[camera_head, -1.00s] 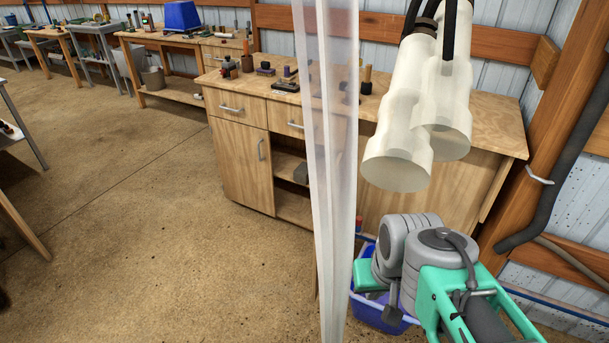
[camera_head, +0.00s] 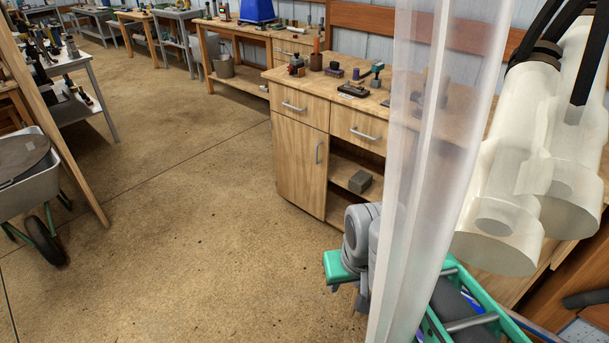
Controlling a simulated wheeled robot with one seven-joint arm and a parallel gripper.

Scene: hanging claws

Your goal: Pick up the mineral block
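A small grey block (camera_head: 360,182), which looks like the mineral block, lies on the open middle shelf of a wooden cabinet. My grey and green arm reaches in from the bottom right. The small green and grey part at its end, which looks like my gripper (camera_head: 349,290), is in front of and below the block in the picture, apart from it. Its fingers are small and partly hidden, so whether they are open or shut does not show. A translucent strip covers part of my arm.
The translucent strip (camera_head: 425,170) hangs close in front of the camera. Translucent claw cups (camera_head: 500,205) hang at right. The wooden cabinet (camera_head: 300,160) has tools on top. A wheelbarrow (camera_head: 30,190) stands at left. The floor (camera_head: 190,230) between is clear.

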